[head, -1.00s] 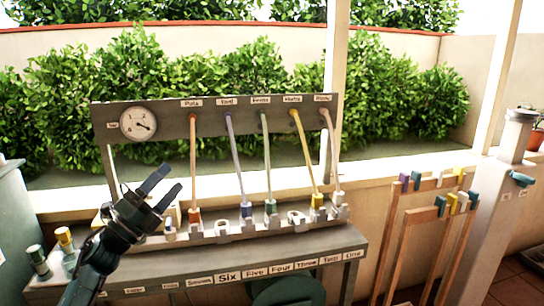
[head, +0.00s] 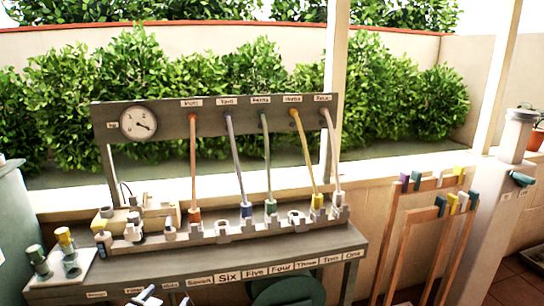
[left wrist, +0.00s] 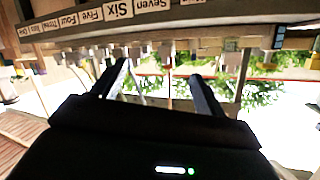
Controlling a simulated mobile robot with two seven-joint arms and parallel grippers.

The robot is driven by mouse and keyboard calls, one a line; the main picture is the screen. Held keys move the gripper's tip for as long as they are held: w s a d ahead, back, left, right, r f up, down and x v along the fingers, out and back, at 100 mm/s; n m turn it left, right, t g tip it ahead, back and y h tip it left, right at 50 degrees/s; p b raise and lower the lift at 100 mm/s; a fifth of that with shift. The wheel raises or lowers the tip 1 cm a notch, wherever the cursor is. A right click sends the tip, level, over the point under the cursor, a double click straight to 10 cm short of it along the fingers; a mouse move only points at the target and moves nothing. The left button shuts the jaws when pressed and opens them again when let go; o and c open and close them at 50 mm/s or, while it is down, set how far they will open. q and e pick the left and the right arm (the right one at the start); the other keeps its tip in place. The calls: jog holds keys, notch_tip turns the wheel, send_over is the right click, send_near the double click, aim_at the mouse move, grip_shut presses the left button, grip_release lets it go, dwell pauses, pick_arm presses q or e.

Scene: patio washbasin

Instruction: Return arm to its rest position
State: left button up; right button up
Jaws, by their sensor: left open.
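My left gripper (head: 165,298) is low at the bottom edge of the head view, in front of the bench, with only its fingertips showing. In the left wrist view its two dark fingers (left wrist: 159,70) stand apart with nothing held between them. The rest of the left arm is out of the head view. My right gripper is not in view.
A grey bench (head: 300,252) with numbered labels carries a slotted rack (head: 240,232) with coloured hoses from a panel (head: 170,118) with a dial. A white tray (head: 85,270) with small fittings sits left. A wooden rack (head: 400,235) with coloured clips stands right.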

pick_arm(q)
jog(key=s+d+f+g+h, duration=0.1)
jog(key=s+d+f, duration=0.2)
jog(key=s, duration=0.6)
jog(key=s+d+f+g, duration=0.1)
jog(key=s+d+f, duration=0.2)
jog(key=s, duration=0.6)
jog(key=s+d+f+g+h, duration=0.1)
jog(key=s+d+f+g, duration=0.1)
jog(key=s+d, duration=0.3)
jog(key=s+f, duration=0.1)
jog(key=s, duration=0.3)
jog(key=shift+d+f+n+h, duration=0.2)
jog(key=shift+d+n+h, duration=0.1)
jog(key=shift+n, duration=0.1)
jog(key=shift+c, duration=0.2)
